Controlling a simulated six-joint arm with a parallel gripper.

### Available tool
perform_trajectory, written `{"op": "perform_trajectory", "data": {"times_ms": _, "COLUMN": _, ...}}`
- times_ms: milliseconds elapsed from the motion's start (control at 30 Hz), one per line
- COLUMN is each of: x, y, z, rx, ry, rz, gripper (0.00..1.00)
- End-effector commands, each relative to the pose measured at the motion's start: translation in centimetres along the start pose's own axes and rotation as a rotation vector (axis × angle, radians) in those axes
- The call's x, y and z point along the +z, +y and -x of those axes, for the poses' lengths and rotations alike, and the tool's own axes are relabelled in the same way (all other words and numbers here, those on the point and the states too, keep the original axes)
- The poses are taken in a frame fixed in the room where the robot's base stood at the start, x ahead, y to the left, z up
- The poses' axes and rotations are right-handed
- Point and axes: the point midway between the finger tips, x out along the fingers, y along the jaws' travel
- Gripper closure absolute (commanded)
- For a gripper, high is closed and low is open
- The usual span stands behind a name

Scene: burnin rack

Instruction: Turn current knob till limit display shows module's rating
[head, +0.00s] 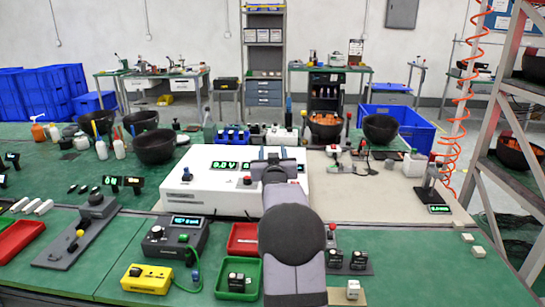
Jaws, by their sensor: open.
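A white bench unit (215,197) stands mid-table with a green-lit display (224,165) that seems to read 0.0V. A dark knob (187,175) is on its left and a red button (247,181) near its middle. My gripper (272,154) is open over the unit's right half, at a second green display (288,167) that is mostly hidden. My arm covers that part of the panel, so I cannot see the current knob or read the limit there. A black module (236,282) lies in the green tray (222,291); its rating is too small to read.
A dark grey box with a lit display (186,221), a yellow box (146,279) and a red tray (242,238) are at front left. Black blocks (357,261) are right of my arm. Bowls (154,146) and bottles stand behind. The beige mat (375,198) has free room.

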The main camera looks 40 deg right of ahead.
Motion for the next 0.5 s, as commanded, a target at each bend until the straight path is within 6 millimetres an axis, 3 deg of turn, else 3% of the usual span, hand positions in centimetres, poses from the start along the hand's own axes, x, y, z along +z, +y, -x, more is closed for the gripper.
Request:
{"op": "perform_trajectory", "data": {"times_ms": 267, "x": 0.2, "y": -0.4, "z": 0.1, "rx": 0.0, "ry": 0.003, "rz": -0.005, "gripper": 0.57}}
{"op": "perform_trajectory", "data": {"times_ms": 500, "x": 2.5, "y": -4.0, "z": 1.9, "rx": 0.048, "ry": 0.027, "rz": -0.065, "gripper": 0.57}}
